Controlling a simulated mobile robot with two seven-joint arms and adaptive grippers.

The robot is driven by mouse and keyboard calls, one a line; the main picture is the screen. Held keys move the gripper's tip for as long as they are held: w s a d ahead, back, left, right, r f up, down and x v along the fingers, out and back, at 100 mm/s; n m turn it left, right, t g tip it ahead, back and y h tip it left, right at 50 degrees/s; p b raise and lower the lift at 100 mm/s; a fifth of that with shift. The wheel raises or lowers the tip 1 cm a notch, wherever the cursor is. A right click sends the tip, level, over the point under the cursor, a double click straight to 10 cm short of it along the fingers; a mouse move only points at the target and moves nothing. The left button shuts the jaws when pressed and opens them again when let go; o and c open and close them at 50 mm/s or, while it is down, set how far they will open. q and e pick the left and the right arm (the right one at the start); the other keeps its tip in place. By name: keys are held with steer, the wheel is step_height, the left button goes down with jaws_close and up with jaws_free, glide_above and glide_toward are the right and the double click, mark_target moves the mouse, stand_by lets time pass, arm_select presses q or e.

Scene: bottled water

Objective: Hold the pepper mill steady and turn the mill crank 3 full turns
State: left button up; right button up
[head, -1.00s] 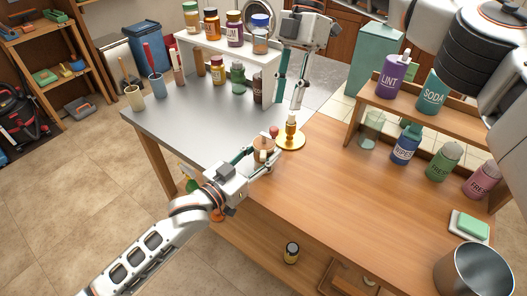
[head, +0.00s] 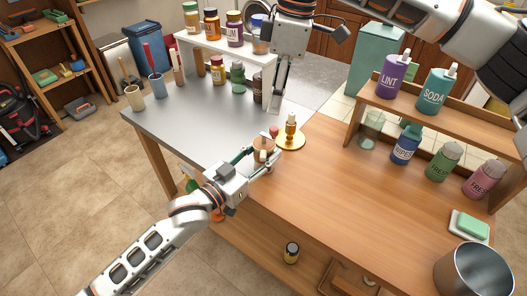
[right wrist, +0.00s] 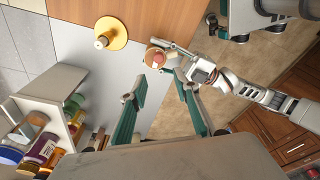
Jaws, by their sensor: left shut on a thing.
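The pepper mill (head: 262,144) is brown and wooden, upright on the table near its front left edge. Its crank has a red knob (head: 274,131). My left gripper (head: 264,156) is shut on the mill's body, which is partly hidden by the fingers. My right gripper (head: 275,108) points down behind and above the mill, apart from it. In the right wrist view its two teal fingers (right wrist: 160,84) are spread and empty. The mill (right wrist: 158,54) shows there beyond the fingertips, with the red knob on top.
A brass candlestick (head: 291,132) on a round gold base stands close right of the mill. A white shelf (head: 226,53) with jars stands behind. Several bottles and a wooden rack (head: 430,112) are at the right. The wooden tabletop (head: 340,190) in front is clear.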

mark_target(274, 128)
steer(key=shift+f, duration=3.85)
steer(key=c, duration=0.8)
